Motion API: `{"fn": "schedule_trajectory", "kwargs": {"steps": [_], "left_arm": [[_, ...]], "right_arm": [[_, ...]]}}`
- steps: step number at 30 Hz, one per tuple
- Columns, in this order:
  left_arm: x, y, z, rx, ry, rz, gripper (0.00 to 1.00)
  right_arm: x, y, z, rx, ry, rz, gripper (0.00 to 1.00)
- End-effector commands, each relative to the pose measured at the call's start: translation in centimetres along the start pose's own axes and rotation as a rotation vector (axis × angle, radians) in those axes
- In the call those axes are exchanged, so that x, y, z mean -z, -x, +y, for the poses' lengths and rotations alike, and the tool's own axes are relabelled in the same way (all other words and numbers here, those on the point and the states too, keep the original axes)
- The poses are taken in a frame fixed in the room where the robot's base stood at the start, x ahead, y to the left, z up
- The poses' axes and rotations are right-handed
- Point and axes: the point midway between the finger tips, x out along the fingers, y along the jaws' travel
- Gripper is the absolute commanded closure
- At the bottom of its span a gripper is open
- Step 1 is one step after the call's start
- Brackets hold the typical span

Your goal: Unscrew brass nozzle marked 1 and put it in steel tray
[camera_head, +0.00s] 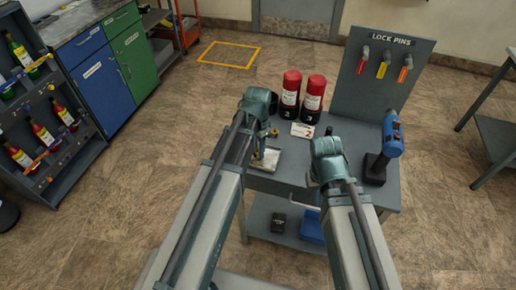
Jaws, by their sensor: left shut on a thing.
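The steel tray (270,166) lies on the grey work table at its left side, partly hidden by my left arm. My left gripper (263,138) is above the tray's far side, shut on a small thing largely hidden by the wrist. Small brass pieces show there, one beside the gripper (274,132) and one lower, at the tray (258,155). They look like brass nozzles, but their numbers are too small to read. My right gripper (328,132) is over the middle of the table.
Two red-and-black cylinders (290,93) (313,95) stand at the table's back, with a white card (302,130) in front. The lock pins board (378,75) rises at the back right. A blue drill-like tool (391,135) stands at the table's right.

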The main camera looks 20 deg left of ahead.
Motion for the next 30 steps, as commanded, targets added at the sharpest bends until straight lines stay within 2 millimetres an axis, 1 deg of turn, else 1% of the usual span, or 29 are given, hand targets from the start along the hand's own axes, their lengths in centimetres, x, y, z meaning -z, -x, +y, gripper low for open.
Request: {"fn": "schedule_trajectory", "kwargs": {"steps": [21,22,26,27,30], "left_arm": [[0.0,-1.1,0.0,0.000,0.000,0.000,1.00],[0.0,-1.0,0.0,0.000,0.000,0.000,0.58],[0.0,-1.0,0.0,0.000,0.000,0.000,0.35],[0.0,-1.0,0.0,0.000,0.000,0.000,0.28],[0.0,-1.0,0.0,0.000,0.000,0.000,0.27]], "right_arm": [[0.1,-1.1,-0.1,0.000,0.000,0.000,1.00],[0.1,-1.0,-0.1,0.000,0.000,0.000,1.00],[0.1,-1.0,-0.1,0.000,0.000,0.000,1.00],[0.1,-1.0,-0.1,0.000,0.000,0.000,1.00],[0.1,-1.0,-0.1,0.000,0.000,0.000,1.00]]}}
